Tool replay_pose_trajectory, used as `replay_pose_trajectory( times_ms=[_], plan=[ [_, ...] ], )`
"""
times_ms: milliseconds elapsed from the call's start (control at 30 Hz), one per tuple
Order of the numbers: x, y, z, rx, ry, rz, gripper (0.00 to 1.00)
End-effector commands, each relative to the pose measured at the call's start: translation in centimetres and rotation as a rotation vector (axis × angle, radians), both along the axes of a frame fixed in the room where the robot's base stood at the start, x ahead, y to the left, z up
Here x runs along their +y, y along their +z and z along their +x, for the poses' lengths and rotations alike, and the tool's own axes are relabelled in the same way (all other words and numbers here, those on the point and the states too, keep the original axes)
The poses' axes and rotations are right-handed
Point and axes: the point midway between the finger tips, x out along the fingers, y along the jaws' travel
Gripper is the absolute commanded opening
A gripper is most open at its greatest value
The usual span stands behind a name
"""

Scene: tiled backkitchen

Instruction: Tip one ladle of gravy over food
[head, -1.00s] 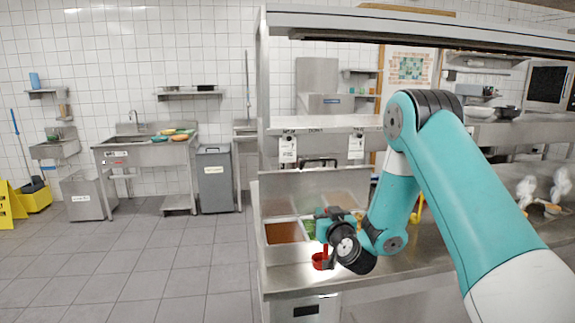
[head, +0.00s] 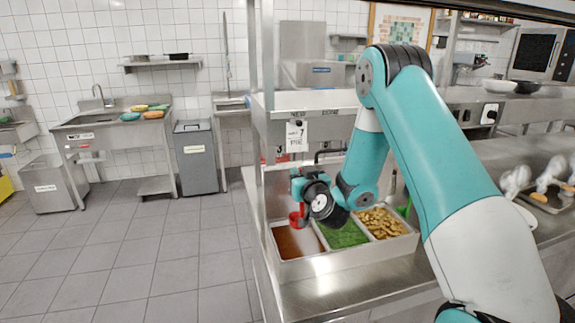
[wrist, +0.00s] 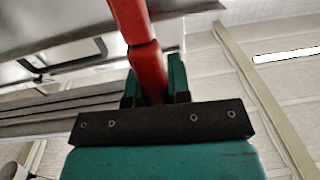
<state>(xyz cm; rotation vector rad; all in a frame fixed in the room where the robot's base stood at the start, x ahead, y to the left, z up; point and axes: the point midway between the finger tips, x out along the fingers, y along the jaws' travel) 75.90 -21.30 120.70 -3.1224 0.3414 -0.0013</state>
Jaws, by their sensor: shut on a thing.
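A red ladle has its cup (head: 296,220) over the back right part of the brown gravy pan (head: 297,243) in the head view. I cannot tell whether the cup touches the gravy or what it holds. My gripper (head: 300,181) is above the pans. In the wrist view, my gripper (wrist: 155,86) is shut on the red ladle handle (wrist: 138,38), which passes between the teal fingers. Green food (head: 345,236) and golden potato-like pieces (head: 381,223) lie in pans right of the gravy. A white plate (head: 527,217) shows partly behind my arm at the right.
The steel counter (head: 335,292) is bare in front of the pans. A counter post stands at the left. Orange-handled items (head: 550,186) lie at the far right.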

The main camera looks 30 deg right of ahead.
Motion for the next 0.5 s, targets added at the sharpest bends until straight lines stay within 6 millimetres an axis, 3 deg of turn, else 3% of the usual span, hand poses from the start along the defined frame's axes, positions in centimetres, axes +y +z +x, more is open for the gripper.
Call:
replay_pose_trajectory(
  times_ms=[267, 500],
  plan=[
    [-0.6, -0.8, -0.2, 0.001, -0.01, 0.0, 0.0],
    [-0.6, -3.3, -0.2, 0.001, -0.011, -0.001, 0.0]
  ],
)
